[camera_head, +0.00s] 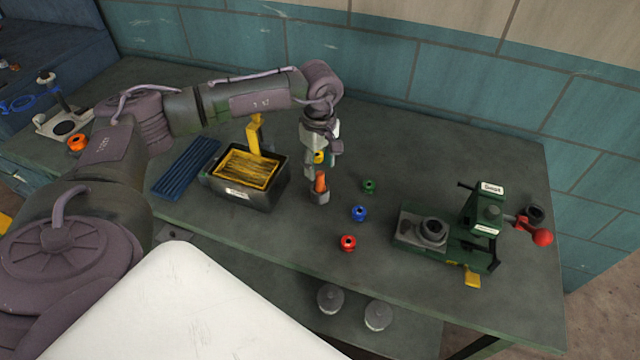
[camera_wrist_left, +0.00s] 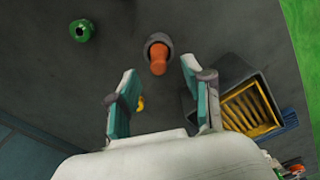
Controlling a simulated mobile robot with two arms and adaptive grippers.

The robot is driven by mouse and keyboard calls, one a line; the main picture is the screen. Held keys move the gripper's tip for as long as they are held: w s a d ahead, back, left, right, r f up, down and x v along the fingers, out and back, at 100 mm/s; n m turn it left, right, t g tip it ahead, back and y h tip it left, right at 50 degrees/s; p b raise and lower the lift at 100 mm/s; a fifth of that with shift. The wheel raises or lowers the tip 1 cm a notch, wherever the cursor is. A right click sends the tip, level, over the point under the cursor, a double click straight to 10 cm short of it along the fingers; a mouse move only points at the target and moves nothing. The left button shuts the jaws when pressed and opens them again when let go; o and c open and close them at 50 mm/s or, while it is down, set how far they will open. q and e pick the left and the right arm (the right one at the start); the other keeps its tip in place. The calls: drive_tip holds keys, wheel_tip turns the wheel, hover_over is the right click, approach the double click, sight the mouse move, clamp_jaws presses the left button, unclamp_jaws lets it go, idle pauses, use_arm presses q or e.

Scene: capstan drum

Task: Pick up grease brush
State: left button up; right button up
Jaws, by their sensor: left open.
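What appears to be the grease brush is an orange handle (camera_head: 320,181) standing upright in a small grey cup (camera_head: 320,197) on the green bench. The handle (camera_wrist_left: 158,62) also shows in the left wrist view, in the dark round mouth of its cup. My left gripper (camera_head: 319,166) is open and points down just above the handle. In the wrist view its fingers (camera_wrist_left: 159,78) lie either side of the handle's line, with no contact visible. The brush's lower end is hidden in the cup. My right gripper is not in view.
A dark box (camera_head: 245,190) with a yellow slatted top stands left of the cup, beside a blue ribbed tray (camera_head: 187,167). Green (camera_head: 369,186), blue (camera_head: 359,213) and red (camera_head: 348,243) rings lie to the right. A green machine (camera_head: 478,225) with a red knob stands further right.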

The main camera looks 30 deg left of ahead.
sight(320, 174)
use_arm(q)
wheel_tip(320, 174, down, 4)
drive_tip(key=shift+w+r+p, duration=0.1)
drive_tip(key=shift+r+p, duration=0.05)
drive_tip(key=shift+p, duration=0.85)
drive_tip(key=shift+f, duration=0.6)
clamp_jaws()
